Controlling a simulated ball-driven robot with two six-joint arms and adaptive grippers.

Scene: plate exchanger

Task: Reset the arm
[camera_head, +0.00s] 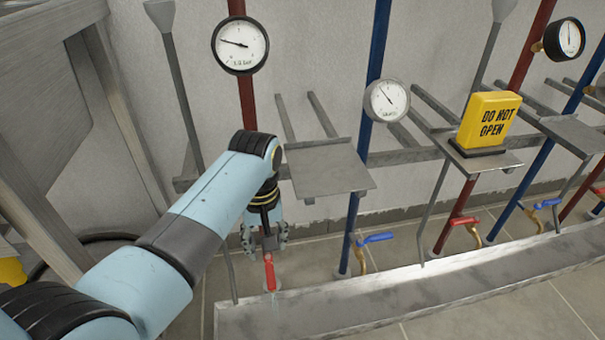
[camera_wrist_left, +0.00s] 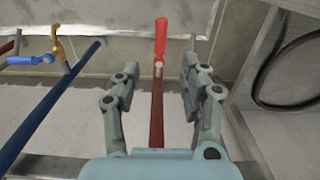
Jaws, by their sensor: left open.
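My left arm reaches in from the left in the head view. Its gripper (camera_head: 264,240) points down, just above a red valve handle (camera_head: 270,272) on the left red pipe (camera_head: 249,104). In the left wrist view the two fingers of the gripper (camera_wrist_left: 158,75) are apart. The red handle (camera_wrist_left: 160,38) shows between and beyond the fingertips, with the red pipe (camera_wrist_left: 156,115) running between the fingers. I cannot tell whether a finger touches the handle. My right gripper is not in view.
A blue valve handle (camera_head: 378,238) on the blue pipe (camera_head: 350,222) is close to the right. A bare metal shelf (camera_head: 328,170) is beside my gripper. A yellow "DO NOT OPEN" sign (camera_head: 490,119) stands on another shelf. A metal trough (camera_head: 430,284) runs along the floor. Gauges (camera_head: 240,45) hang above.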

